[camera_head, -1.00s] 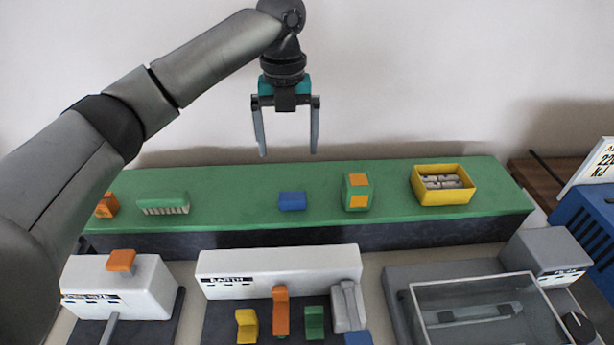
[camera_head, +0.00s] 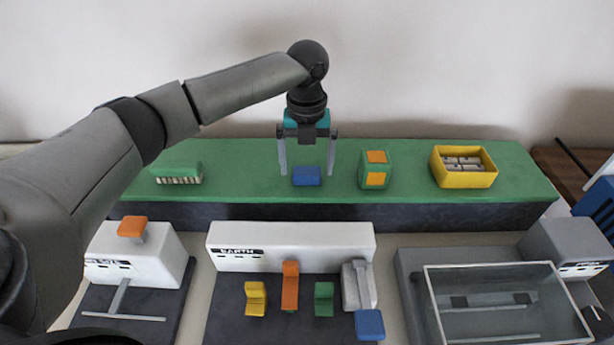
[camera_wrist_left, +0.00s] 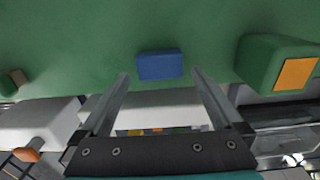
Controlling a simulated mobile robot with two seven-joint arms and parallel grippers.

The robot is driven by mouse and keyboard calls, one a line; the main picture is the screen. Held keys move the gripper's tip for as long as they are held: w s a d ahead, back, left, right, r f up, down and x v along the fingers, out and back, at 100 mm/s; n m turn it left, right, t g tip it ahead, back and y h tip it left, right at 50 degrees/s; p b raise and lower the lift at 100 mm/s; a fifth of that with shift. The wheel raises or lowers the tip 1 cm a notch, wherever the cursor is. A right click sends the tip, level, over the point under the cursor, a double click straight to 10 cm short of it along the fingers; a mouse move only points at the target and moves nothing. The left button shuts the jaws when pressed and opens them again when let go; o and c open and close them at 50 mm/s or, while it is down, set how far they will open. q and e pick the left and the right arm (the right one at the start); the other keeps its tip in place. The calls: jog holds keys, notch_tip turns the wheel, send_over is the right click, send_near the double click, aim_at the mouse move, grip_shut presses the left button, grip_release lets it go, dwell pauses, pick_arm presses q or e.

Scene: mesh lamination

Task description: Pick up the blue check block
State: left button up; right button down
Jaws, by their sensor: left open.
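The blue check block (camera_head: 306,176) lies on the green shelf top between a green brush-like block and a green-and-orange cube. My left gripper (camera_head: 307,172) is open, its two fingers pointing down on either side of the block in the head view. In the left wrist view the blue block (camera_wrist_left: 160,65) sits just beyond the open fingertips (camera_wrist_left: 160,76), roughly centred between them. The gripper holds nothing. My right gripper is not in view.
The green-and-orange cube (camera_head: 376,170) stands to the right of the block, with a yellow tray (camera_head: 465,178) of pale pieces farther right. The brush-like block (camera_head: 178,173) is to the left. The white EARTH unit (camera_head: 290,240) with coloured levers stands in front, below the green shelf (camera_head: 240,180).

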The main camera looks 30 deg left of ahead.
aim_at(307, 176)
pick_arm(q)
notch_tip(307, 176, down, 3)
jog(key=shift+r, duration=0.3)
jog(key=c, duration=1.3)
